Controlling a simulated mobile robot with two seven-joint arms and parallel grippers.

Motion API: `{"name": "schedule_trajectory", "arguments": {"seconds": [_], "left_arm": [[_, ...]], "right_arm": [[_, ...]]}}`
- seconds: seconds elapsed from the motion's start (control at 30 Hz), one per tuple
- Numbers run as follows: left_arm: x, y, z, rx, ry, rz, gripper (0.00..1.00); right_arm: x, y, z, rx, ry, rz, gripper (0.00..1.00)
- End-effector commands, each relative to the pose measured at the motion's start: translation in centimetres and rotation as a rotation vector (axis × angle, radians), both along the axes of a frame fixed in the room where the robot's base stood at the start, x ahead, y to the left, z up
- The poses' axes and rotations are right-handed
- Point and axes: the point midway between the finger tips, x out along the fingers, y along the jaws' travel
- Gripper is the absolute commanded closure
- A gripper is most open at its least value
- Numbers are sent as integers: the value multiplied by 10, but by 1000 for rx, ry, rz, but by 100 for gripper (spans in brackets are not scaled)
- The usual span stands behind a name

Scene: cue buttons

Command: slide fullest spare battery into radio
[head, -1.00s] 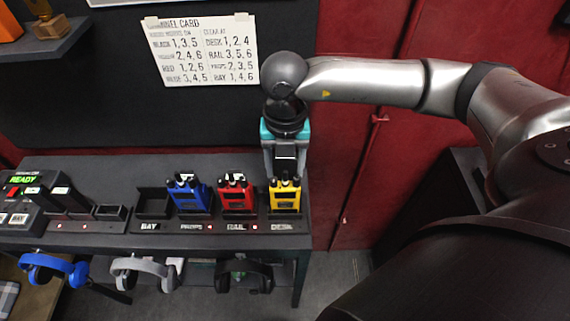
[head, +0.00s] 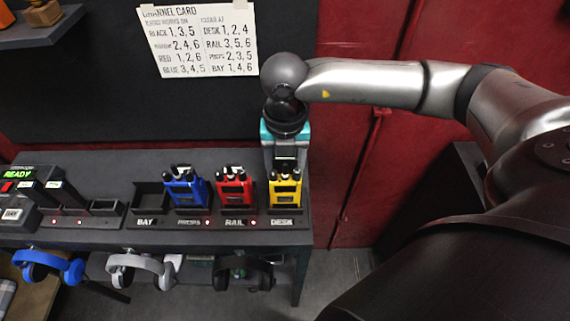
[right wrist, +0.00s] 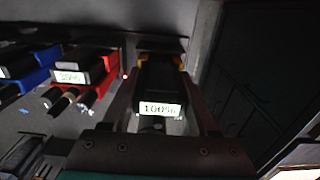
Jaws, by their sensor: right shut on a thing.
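The yellow radio (head: 285,190) stands in the DESK slot at the right end of the dock. My right gripper (head: 286,160) points down just behind it. In the right wrist view, the right gripper (right wrist: 160,115) is shut on a black battery (right wrist: 160,85) with a lit display reading 100%. The battery lies against the yellow radio, whose yellow edges (right wrist: 146,60) show beyond it; how deep it sits is hidden. The red radio (head: 234,188) and blue radio (head: 186,188) stand to the left; a dimmer percent display (right wrist: 68,76) shows at the red one. My left gripper is not in view.
The BAY slot (head: 150,198) is empty. A box with a green READY display (head: 18,174) stands at the left end of the bench. Headphones (head: 140,266) hang below the front edge. A channel card (head: 198,40) is on the wall behind. Red panels (head: 350,190) stand right of the bench.

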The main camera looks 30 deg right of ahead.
Motion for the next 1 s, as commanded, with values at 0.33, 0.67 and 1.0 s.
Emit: {"name": "schedule_trajectory", "arguments": {"seconds": [0.33, 0.67, 1.0], "left_arm": [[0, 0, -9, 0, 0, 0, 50], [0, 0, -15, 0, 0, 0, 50], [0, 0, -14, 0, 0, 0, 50]], "right_arm": [[0, 0, -10, 0, 0, 0, 100], [0, 0, -17, 0, 0, 0, 100], [0, 0, -16, 0, 0, 0, 18]]}}
